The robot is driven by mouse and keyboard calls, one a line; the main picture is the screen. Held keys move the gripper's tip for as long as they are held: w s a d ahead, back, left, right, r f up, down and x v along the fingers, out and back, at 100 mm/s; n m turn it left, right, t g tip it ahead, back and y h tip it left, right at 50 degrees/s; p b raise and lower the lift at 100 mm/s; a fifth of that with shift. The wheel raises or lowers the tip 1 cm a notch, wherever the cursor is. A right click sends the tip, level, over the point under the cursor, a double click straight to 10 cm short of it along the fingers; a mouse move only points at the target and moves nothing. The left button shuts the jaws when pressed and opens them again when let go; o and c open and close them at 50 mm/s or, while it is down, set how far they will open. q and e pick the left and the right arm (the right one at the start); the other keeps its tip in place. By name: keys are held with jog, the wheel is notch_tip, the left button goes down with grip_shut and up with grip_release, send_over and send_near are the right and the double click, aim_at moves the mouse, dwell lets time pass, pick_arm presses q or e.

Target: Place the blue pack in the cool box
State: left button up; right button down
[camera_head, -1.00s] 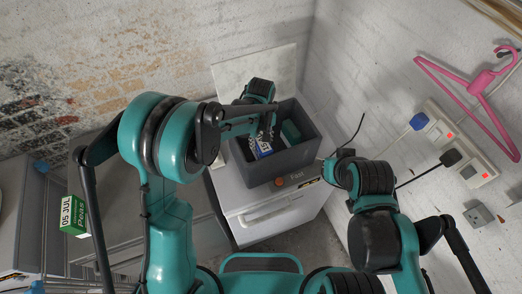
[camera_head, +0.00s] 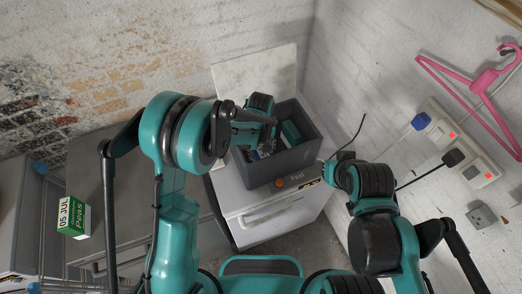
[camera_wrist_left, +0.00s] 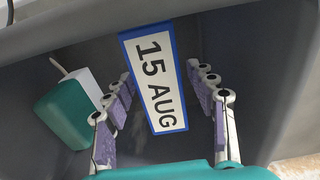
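The blue pack (camera_wrist_left: 155,82) has a white label reading "15 AUG" and a blue edge. In the head view only a bit of it (camera_head: 254,154) shows inside the grey cool box (camera_head: 262,174), behind my left arm. My left gripper (camera_wrist_left: 160,75) reaches into the box. Its fingers stand on either side of the pack, with a narrow gap at each side. My right gripper (camera_head: 335,168) is by the box's right side; its fingers are too small to read.
A teal and white block (camera_head: 290,132) is in the box, also in the left wrist view (camera_wrist_left: 66,112). The box stands on a white cabinet (camera_head: 265,217). A green peas pack (camera_head: 73,216) is at far left. Plugs, sockets (camera_head: 466,173) and a pink hanger (camera_head: 478,85) are at right.

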pick_arm(q)
jog(key=s+a+r+m+t+p, duration=0.1)
jog(key=s+a+r, duration=0.15)
jog(key=r, duration=0.65)
jog(key=s+a+r+t+p, duration=0.1)
jog(key=a+r, duration=0.2)
jog(key=r, duration=0.6)
jog(key=s+a+r+m+t, duration=0.3)
jog(key=s+a+r+t, duration=0.1)
jog(key=s+a, duration=0.7)
jog(key=s+t, duration=0.1)
jog(key=s, duration=0.1)
jog(key=shift+s+a+r+m, duration=0.2)
jog(key=shift+s+a+m, duration=0.15)
jog(key=shift+a+m, duration=0.05)
